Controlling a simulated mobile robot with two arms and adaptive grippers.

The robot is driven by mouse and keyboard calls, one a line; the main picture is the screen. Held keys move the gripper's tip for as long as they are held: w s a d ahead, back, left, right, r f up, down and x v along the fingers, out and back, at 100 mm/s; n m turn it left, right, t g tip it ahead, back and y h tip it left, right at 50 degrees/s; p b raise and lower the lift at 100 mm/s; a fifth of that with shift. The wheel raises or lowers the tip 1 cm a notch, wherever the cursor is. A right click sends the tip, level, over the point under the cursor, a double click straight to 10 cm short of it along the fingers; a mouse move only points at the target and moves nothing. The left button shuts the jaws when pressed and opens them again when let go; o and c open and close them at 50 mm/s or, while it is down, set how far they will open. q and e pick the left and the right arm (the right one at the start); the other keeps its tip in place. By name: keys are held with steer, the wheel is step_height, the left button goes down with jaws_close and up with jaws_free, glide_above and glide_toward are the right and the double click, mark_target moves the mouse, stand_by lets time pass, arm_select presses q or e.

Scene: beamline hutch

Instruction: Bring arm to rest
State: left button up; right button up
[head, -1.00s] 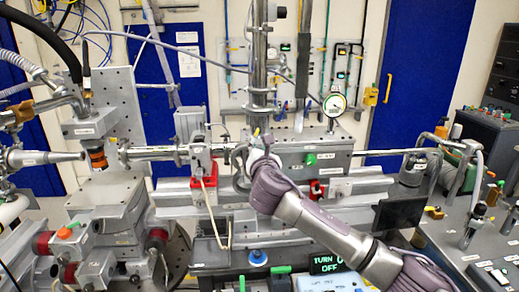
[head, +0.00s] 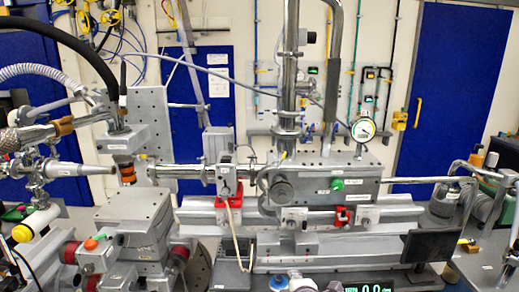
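Neither of my arms nor grippers shows in the head view. The grey beamline assembly (head: 320,188) stands in the middle, with a round grey knob (head: 283,191) on its front left. A green button (head: 337,184) is to the right of the knob. A round white gauge (head: 363,129) sits above the assembly's right part.
A black screen (head: 430,246) stands at the lower right. A red-based clamp block (head: 228,190) is left of centre. Grey stages with an orange knob (head: 91,244) fill the lower left. A blue door (head: 447,100) is behind at right. The bench is crowded.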

steer(key=s+d+f+m+g, duration=0.35)
steer(key=s+m, duration=0.25)
steer(key=s, duration=0.5)
steer(key=s+d+f+m+g, duration=0.2)
steer(key=s+d+f+m, duration=0.25)
steer(key=s, duration=0.65)
steer(key=s+d+f+m+g, duration=0.35)
steer(key=s+f+m, duration=0.2)
steer(key=s, duration=0.55)
step_height(320, 180, down, 30)
steer(key=s+b, duration=0.2)
steer(key=b, duration=0.3)
steer(key=s+d+f+g+b, duration=0.1)
steer(key=s+d+f+b, duration=0.2)
steer(key=s+f, duration=1.3)
step_height(320, 180, down, 4)
steer(key=shift+r+g+h, duration=0.15)
steer(key=shift+g+h, duration=0.15)
